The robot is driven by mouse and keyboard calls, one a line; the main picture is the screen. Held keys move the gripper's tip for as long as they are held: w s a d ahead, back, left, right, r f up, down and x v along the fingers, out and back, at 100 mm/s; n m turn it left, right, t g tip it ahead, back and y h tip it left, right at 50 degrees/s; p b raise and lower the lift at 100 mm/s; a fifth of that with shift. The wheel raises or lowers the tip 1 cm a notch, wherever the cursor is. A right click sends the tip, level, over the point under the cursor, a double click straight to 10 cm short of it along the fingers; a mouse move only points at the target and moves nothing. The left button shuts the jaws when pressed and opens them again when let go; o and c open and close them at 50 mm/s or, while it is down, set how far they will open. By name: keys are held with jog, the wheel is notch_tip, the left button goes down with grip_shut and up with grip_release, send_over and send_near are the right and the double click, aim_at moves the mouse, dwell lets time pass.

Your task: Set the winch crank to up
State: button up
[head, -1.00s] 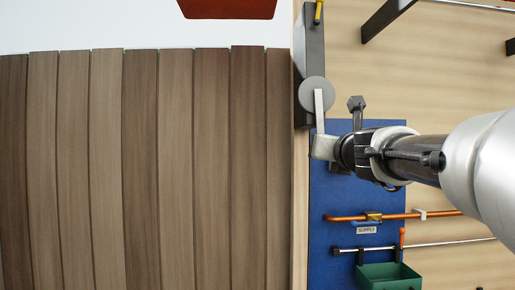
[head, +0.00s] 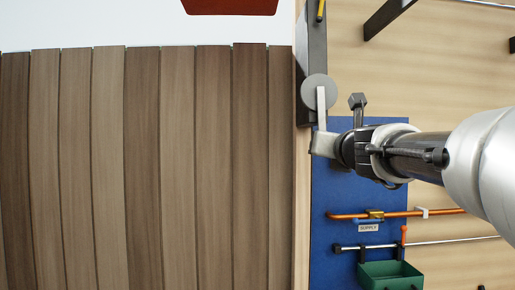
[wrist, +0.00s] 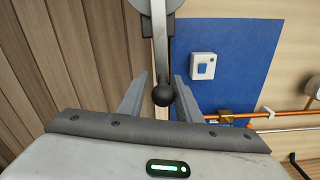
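The winch crank has a round grey hub (head: 319,89) on a dark upright post, and its light grey arm (head: 321,103) points down. In the wrist view the crank arm (wrist: 160,38) runs down from the hub to a black ball knob (wrist: 163,95). My gripper (head: 325,144) is at the lower end of the crank and hides the knob in the head view. In the wrist view my gripper (wrist: 162,76) has its two fingers apart, one on each side of the knob. Gaps show between knob and fingers, so it is not clamped.
A dark lever (head: 358,108) stands close above my wrist. Below are an orange pipe (head: 345,216), a steel rail and a green bin (head: 390,275). Wooden planks (head: 140,170) fill the left.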

jog(key=s+p, duration=0.4)
jog(key=s, duration=1.3)
jog(key=shift+p, duration=0.35)
jog(key=shift+s+a, duration=0.1)
